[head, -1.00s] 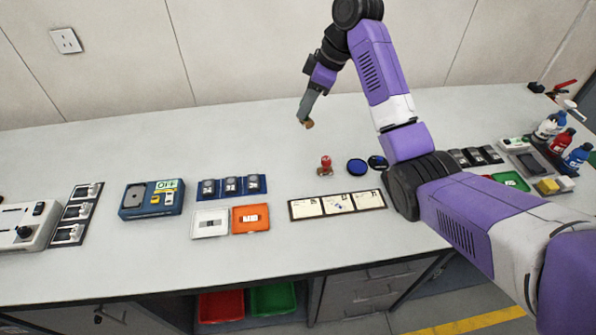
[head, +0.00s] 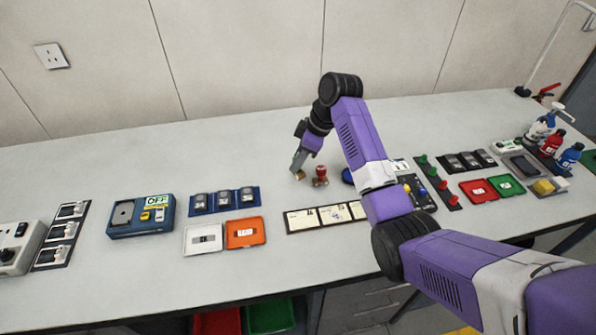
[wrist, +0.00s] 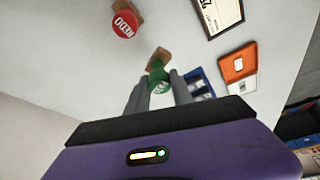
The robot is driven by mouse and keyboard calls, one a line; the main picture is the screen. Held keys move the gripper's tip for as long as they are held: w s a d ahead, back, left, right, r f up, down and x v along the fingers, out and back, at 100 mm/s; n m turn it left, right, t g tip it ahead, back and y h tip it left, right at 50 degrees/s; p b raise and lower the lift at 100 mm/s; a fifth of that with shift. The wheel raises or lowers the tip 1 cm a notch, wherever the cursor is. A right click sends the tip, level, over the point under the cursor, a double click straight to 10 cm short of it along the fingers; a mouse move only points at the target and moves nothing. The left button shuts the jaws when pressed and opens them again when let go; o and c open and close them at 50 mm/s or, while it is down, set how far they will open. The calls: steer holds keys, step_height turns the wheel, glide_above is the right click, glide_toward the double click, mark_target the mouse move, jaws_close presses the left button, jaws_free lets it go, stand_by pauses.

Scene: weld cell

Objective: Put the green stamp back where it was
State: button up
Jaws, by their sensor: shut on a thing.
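My gripper (head: 299,169) is shut on the green stamp, low over the bench just left of the red stamp (head: 320,176). In the wrist view the green stamp (wrist: 159,76) sits between the two fingers, its round green top toward me and its tan base beyond. I cannot tell whether its base touches the bench. The red stamp also shows in the wrist view (wrist: 124,24), upright on the bench with a red lettered top. In the head view the green stamp is mostly hidden by the fingers.
A strip of label cards (head: 320,217) lies in front of the stamps. An orange tray (head: 246,232) and blue rack (head: 224,201) are to the left. Bench behind is clear.

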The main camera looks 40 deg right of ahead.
mark_target(298, 173)
steer(key=shift+f, duration=2.55)
steer(key=shift+f, duration=0.15)
steer(key=o, duration=1.1)
steer(key=shift+c, duration=0.2)
steer(key=v, duration=1.2)
steer(key=shift+w, duration=0.1)
